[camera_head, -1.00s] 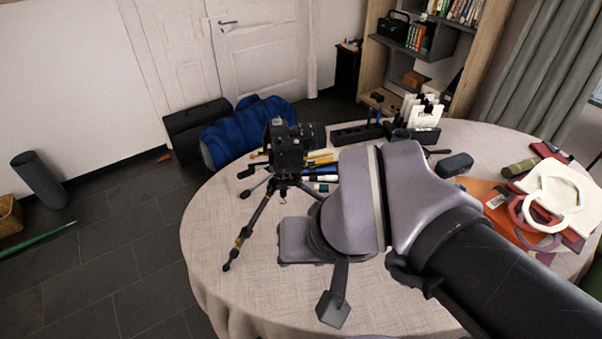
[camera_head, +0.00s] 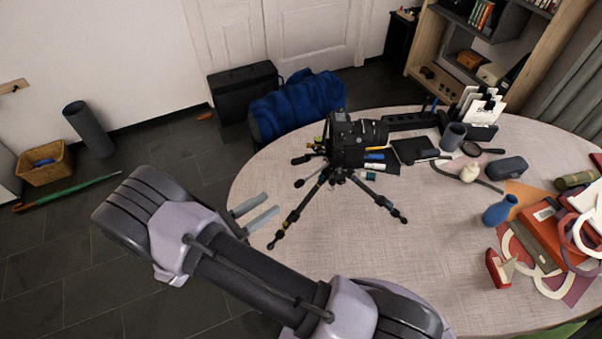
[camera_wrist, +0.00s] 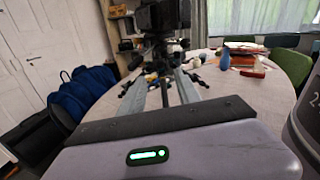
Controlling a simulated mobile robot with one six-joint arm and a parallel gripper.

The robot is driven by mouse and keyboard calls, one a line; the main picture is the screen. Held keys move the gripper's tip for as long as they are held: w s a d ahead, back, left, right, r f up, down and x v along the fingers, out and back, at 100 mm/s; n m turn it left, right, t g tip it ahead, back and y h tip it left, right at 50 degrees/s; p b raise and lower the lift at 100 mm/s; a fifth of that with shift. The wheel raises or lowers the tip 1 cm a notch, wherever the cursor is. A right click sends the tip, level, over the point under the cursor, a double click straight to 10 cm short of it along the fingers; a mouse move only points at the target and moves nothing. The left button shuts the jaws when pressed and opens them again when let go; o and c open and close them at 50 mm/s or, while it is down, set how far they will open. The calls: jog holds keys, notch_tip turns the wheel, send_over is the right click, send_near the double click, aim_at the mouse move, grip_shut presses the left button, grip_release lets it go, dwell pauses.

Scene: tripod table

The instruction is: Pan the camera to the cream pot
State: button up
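The black camera (camera_head: 350,148) sits on a small black tripod (camera_head: 290,218) on the round table, its lens facing right. A small cream, rounded object (camera_head: 469,172), seemingly the cream pot, stands right of the camera beside a dark grey cup. My gripper (camera_head: 272,203) is open and empty, just left of the tripod, with its two grey fingers pointing towards it. In the wrist view the fingers (camera_wrist: 169,78) are apart, with the camera (camera_wrist: 160,17) and tripod beyond them. I cannot tell whether a finger touches a tripod leg.
The round table (camera_head: 340,260) has clear cloth in front of the tripod. A blue vase (camera_head: 499,211), a glasses case (camera_head: 507,168) and folders (camera_head: 555,235) lie to the right. A blue bag (camera_head: 298,105) is on the floor behind.

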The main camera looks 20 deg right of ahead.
aim_at(302, 182)
jog(key=b+x, duration=0.1)
jog(key=x, duration=1.3)
jog(key=shift+d+b, duration=0.1)
jog(key=shift+b, duration=0.2)
grip_shut()
dwell(0.5)
